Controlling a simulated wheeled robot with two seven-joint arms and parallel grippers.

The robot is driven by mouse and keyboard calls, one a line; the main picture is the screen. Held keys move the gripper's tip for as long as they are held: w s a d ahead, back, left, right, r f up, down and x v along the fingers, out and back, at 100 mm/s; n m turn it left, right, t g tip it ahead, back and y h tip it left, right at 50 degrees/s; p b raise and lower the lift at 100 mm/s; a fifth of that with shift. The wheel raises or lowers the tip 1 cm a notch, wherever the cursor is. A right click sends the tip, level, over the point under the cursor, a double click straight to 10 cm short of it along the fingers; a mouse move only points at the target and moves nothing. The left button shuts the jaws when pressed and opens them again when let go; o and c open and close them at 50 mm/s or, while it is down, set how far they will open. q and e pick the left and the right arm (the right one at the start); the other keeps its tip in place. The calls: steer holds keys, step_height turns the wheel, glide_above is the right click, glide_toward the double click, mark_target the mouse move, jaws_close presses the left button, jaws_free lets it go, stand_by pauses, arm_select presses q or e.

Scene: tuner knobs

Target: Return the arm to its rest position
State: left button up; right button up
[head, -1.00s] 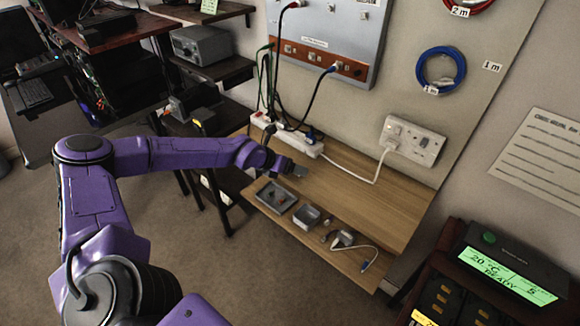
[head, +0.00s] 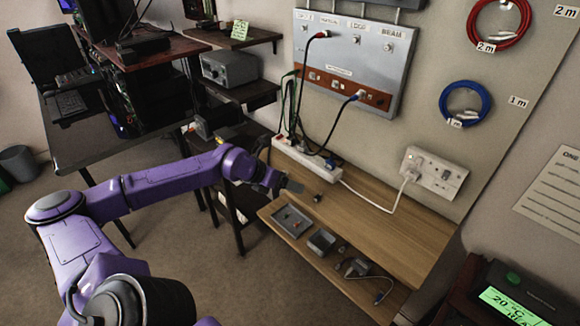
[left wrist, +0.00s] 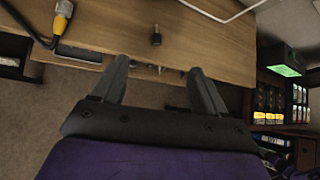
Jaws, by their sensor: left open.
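My left arm is purple and comes in from the left in the head view. Its gripper (head: 292,186) is by the left part of the wooden desk (head: 400,228), near the white power strip (head: 300,155). In the left wrist view the two grey fingers (left wrist: 160,84) stand apart with nothing between them. A small dark knob-like piece (left wrist: 156,36) is on the wood beyond the fingertips; a small dark piece also shows right of the gripper in the head view (head: 318,198). My right gripper is not in view.
A lower shelf holds a grey tray (head: 292,221), a grey box (head: 321,241) and a plug with cable (head: 356,268). The wall panel (head: 350,60) has cables running down to the strip. A wall socket (head: 434,172) is at right. Open floor lies below.

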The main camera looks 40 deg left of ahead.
arm_select(q)
steer(key=s+d+f+m+g+y, duration=0.3)
steer(key=s+d+f+m, duration=0.35)
steer(key=f+m, duration=0.2)
steer(key=s+d+f+m+g+y, duration=0.2)
steer(key=s+d+f+m, duration=0.45)
steer(key=f, duration=0.25)
steer(key=s+a+f+m+y, duration=0.1)
steer(key=s+f+m, duration=0.2)
steer(key=s+m, duration=0.4)
steer(key=s+a+f+m+y, duration=0.1)
steer(key=s+f+m, duration=0.1)
steer(key=s+m, duration=0.5)
steer(key=shift+s+f+m+g, duration=0.3)
steer(key=shift+s+f+m, duration=0.05)
steer(key=shift+f+m, duration=0.05)
